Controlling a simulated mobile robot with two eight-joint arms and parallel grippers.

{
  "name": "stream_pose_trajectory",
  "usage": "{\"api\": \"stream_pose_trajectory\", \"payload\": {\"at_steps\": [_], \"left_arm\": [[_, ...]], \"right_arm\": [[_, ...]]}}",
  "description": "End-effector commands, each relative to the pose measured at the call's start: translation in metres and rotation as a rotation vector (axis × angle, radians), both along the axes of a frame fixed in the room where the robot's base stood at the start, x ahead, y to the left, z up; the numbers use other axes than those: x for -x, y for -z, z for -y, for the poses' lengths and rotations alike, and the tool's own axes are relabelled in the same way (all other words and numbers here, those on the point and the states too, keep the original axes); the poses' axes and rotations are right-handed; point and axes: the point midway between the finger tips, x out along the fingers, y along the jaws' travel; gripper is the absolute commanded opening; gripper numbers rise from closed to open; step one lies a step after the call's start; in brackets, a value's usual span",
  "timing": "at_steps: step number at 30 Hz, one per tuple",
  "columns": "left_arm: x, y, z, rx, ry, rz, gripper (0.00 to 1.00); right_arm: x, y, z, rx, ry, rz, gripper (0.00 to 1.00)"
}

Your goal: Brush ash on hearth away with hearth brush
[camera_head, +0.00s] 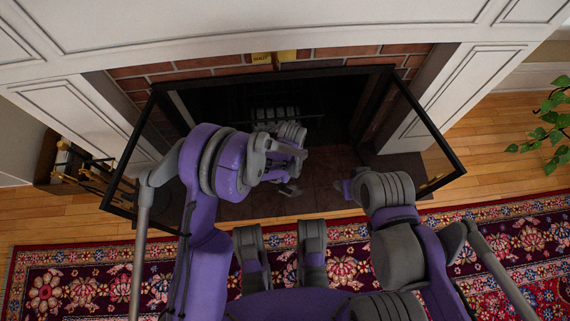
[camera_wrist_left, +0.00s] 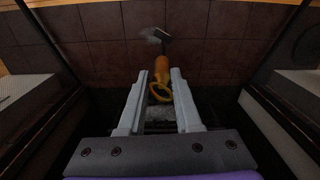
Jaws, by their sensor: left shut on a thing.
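The hearth brush (camera_wrist_left: 147,71) has an orange-yellow handle with a ring at its near end. My left gripper (camera_wrist_left: 160,76) is shut on the handle. The brush's far end points to the dark tiled hearth (camera_wrist_left: 205,55), where a pale grey patch (camera_wrist_left: 152,36), which looks like ash, shows beside it. I cannot tell whether the brush touches the tiles. In the head view my left gripper (camera_head: 290,152) is over the hearth (camera_head: 325,171), and the arm hides much of the brush. My right gripper (camera_head: 345,187) is low at the right, and its fingers are unclear.
A black-framed glass screen (camera_head: 427,130) stands around the hearth, with side panels angled outward. A dark grate (camera_head: 275,114) sits in the firebox. Fire tools (camera_head: 92,178) stand at the left, and a plant (camera_head: 554,125) at the right. A patterned rug (camera_head: 515,235) covers the floor in front.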

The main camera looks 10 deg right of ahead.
Motion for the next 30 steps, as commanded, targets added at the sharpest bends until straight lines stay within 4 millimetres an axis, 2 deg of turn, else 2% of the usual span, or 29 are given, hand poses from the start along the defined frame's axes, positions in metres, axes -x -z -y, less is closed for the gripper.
{"api": "stream_pose_trajectory", "payload": {"at_steps": [30], "left_arm": [[0.003,0.002,0.053,0.007,0.001,-0.001,0.00]], "right_arm": [[-0.001,0.006,0.000,0.000,0.000,-0.001,0.50]]}}
